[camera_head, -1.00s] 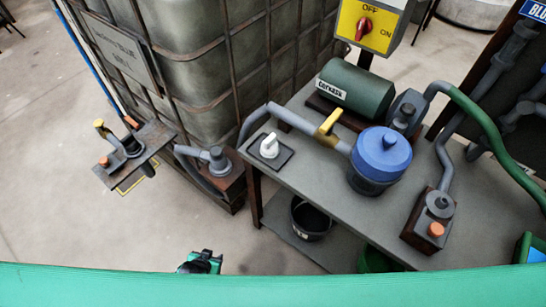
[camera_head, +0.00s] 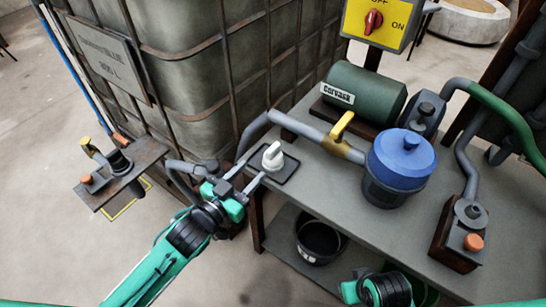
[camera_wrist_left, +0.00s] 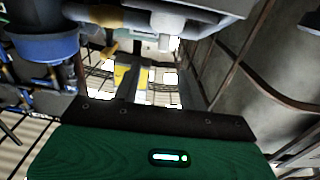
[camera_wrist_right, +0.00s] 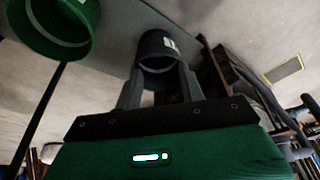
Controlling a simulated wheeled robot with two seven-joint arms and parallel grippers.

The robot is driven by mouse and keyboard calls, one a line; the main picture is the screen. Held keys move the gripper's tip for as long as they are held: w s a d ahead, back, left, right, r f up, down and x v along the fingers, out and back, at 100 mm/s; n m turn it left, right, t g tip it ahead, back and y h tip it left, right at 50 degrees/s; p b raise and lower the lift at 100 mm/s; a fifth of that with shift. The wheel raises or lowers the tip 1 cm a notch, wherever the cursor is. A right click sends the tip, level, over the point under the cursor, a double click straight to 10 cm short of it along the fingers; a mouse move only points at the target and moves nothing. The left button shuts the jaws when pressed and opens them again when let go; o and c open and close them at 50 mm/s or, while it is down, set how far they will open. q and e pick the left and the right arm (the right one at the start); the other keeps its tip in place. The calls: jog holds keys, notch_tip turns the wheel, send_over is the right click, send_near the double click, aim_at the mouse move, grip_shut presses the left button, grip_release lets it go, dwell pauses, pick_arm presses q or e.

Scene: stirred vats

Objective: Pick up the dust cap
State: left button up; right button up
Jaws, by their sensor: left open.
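I see two small orange caps and cannot tell which, if either, is the dust cap. One orange cap (camera_head: 87,179) sits on the dark bracket at the left, beside a black-grey fitting. The other orange cap (camera_head: 473,242) sits on a brown block on the bench's right. My left gripper (camera_head: 248,177) is open at the bench's left edge, its fingers pointing at the white knob (camera_head: 272,155) on a dark plate. Nothing shows between its fingers. My right gripper (camera_wrist_right: 158,82) looks open and empty, its fingers apart below the bench top, with a black bucket (camera_wrist_right: 158,48) beyond them.
The grey bench (camera_head: 330,198) carries a blue-lidded canister (camera_head: 402,155), a green motor (camera_head: 365,95) and pipes with a yellow handle. A caged tank (camera_head: 205,60) stands behind left. The black bucket also shows on the lower shelf (camera_head: 318,240).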

aim_at(268, 154)
pick_arm(q)
jog(key=x, duration=0.8)
jog(key=shift+w+d+f, duration=0.1)
jog(key=shift+w+f, duration=0.1)
jog(key=shift+w, duration=0.1)
jog(key=x, duration=0.3)
jog(key=shift+w+d+f+b, duration=0.1)
jog(key=shift+w+f+b, duration=0.15)
jog(key=shift+w+b, duration=0.1)
jog(key=shift+w+d, duration=0.25)
pick_arm(e)
jog(key=shift+v, duration=0.95)
jog(key=shift+w, duration=0.2)
pick_arm(q)
grip_shut()
pick_arm(e)
jog(key=shift+s+f, duration=0.1)
jog(key=shift+f, duration=0.15)
